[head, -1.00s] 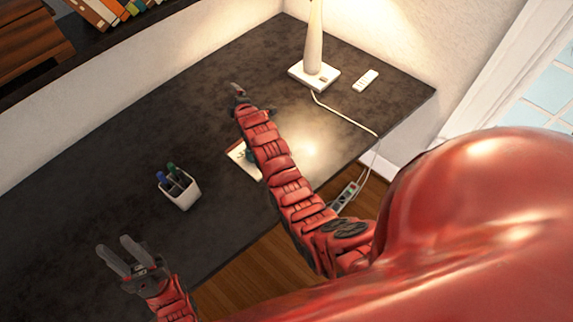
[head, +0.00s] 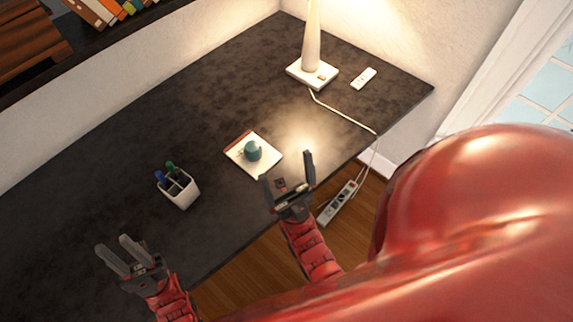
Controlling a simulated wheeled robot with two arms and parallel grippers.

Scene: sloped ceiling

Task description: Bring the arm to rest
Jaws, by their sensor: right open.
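My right gripper (head: 287,174) is open and empty at the front edge of the dark desk (head: 110,165), with its fingers pointing up in the picture. Its red arm comes up from below, bent back close to my body. My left gripper (head: 116,249) is open and empty over the front left part of the desk, with its two fingers apart.
A teal round object (head: 252,151) sits on a white and red book or pad (head: 240,160), just beyond my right gripper. A white pen cup (head: 179,192) stands left of it. A lamp (head: 313,70) and a remote (head: 364,78) are at the back. A power strip (head: 339,203) lies below.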

